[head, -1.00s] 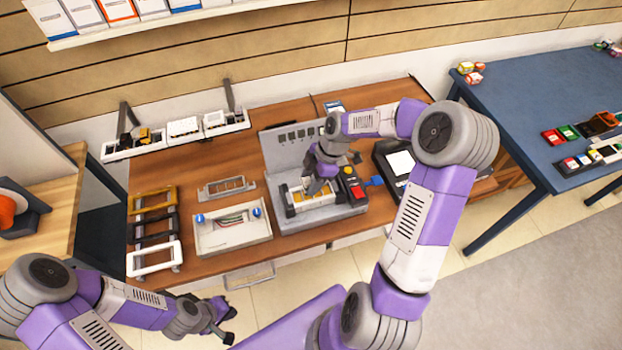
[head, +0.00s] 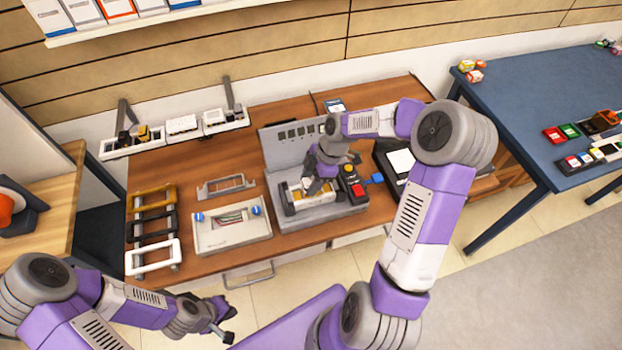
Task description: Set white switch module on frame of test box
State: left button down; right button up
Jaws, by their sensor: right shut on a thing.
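The grey test box (head: 318,214) stands near the middle of the wooden workbench, with an upright back panel. A light frame with dark ends (head: 289,202) and a yellowish inside lies on its top. My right gripper (head: 318,186) is over this frame, pointing down, and is shut on a small pale piece, taken as the white switch module. The piece is mostly hidden by the fingers, and I cannot tell whether it touches the frame. My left gripper (head: 228,325) is open and empty in front of the bench, low at the left.
A white wall box (head: 232,238) with blue knobs sits left of the test box. Red and yellow buttons (head: 357,190) and a black device (head: 385,165) are at the right.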

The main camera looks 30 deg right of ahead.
jog(key=shift+f, duration=0.25)
dwell(0.4)
jog(key=shift+f+b, duration=0.45)
jog(key=shift+f, duration=0.15)
dwell(0.4)
jog(key=o, duration=1.1)
jog(key=shift+r+p, duration=2.4)
jog(key=shift+r, duration=0.7)
jog(key=shift+f, duration=0.1)
